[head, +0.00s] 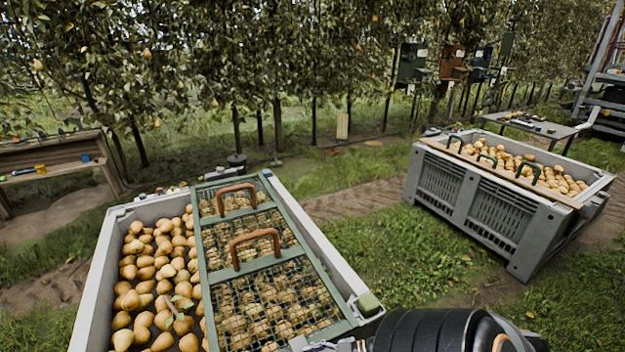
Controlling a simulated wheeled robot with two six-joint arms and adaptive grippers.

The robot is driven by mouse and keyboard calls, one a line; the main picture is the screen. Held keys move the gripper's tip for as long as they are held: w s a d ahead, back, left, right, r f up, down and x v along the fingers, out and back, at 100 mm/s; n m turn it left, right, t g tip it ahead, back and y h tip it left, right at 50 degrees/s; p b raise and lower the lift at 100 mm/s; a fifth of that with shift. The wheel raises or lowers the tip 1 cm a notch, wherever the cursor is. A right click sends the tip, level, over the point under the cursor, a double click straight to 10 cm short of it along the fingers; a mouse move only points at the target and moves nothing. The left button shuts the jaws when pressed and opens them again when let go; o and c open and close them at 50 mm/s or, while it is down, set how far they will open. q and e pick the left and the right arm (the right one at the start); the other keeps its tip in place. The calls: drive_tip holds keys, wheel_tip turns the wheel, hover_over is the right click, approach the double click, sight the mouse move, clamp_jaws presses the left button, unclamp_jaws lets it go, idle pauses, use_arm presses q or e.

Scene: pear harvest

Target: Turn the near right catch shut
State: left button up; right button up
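A grey bin (97,290) full of pears stands in front of me. A green-framed mesh lid (204,262) with two brown handles lies over its right part; pears show through the mesh. The near right catch (368,303) is a green block on the bin's right rim, beside the lid's near right corner. I cannot tell from here how far it is turned. My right arm comes in at the bottom, just below the catch. Only a bit of my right gripper (338,346) shows at the bottom edge, and its fingers are hidden. My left gripper is not in view.
A second grey bin (480,205) of pears with a wooden bar and green handles stands at the right. A grey table (550,129) stands behind it. A wooden bench (55,163) is at the left. Grass lies between the bins, and trees line the back.

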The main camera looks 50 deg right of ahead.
drive_tip(key=v, duration=1.2)
drive_tip(key=s+d+f+m+g+h+p, duration=0.1)
drive_tip(key=s+d+f+m+h, duration=0.15)
drive_tip(key=f, duration=0.35)
drive_tip(key=s+d+f+m+g+h, duration=0.1)
drive_tip(key=d+f+h, duration=0.1)
drive_tip(key=f+h, duration=0.35)
drive_tip(key=s+d+f+m+g+h+p, duration=0.1)
drive_tip(key=d+f+m+h, duration=0.1)
drive_tip(key=f, duration=0.6)
drive_tip(key=s+a+f+g, duration=0.3)
drive_tip(key=a+f, duration=0.3)
drive_tip(key=a, duration=0.4)
drive_tip(key=s+a+f+m+g+y, duration=0.1)
drive_tip(key=s+a+f+g, duration=0.2)
drive_tip(key=a+f, duration=0.3)
drive_tip(key=a, duration=0.4)
drive_tip(key=shift+g, duration=0.3)
